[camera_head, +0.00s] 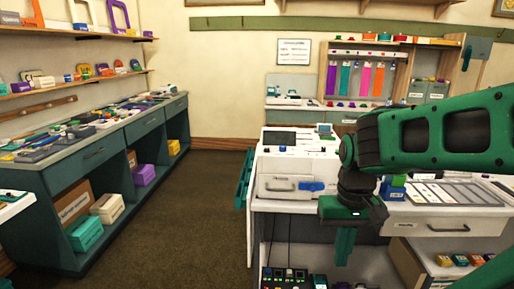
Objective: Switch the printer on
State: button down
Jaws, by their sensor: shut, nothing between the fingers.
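A white boxy machine (262,163), which looks like the printer, stands on the white worktop at the centre. It has a dark panel on top, a grey handle on its front and a blue part (312,186) beside that handle. Small buttons or knobs on its top are too small to make out, so I cannot tell which is a power switch. My gripper (344,262) hangs fingers down in front of the worktop, right of the machine's front and lower than it. Its green fingers are together and hold nothing. My arm hides part of the machine's right side.
A black box with coloured buttons (284,278) sits below the worktop. A green cabinet with loaded top (94,158) runs along the left wall. Brown floor (190,200) between them is clear. A drawer (447,226) and small coloured boxes (460,260) are at right.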

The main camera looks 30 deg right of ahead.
jog(key=shift+w, duration=0.1)
notch_tip(320, 180, up, 21)
jog(key=m+t+h, duration=0.5)
jog(key=m+t, duration=0.3)
send_over(267, 149)
jog(key=shift+a+r, duration=0.1)
jog(key=shift+r, duration=0.1)
jog(key=shift+f, duration=0.1)
jog(key=shift+f, duration=4.35)
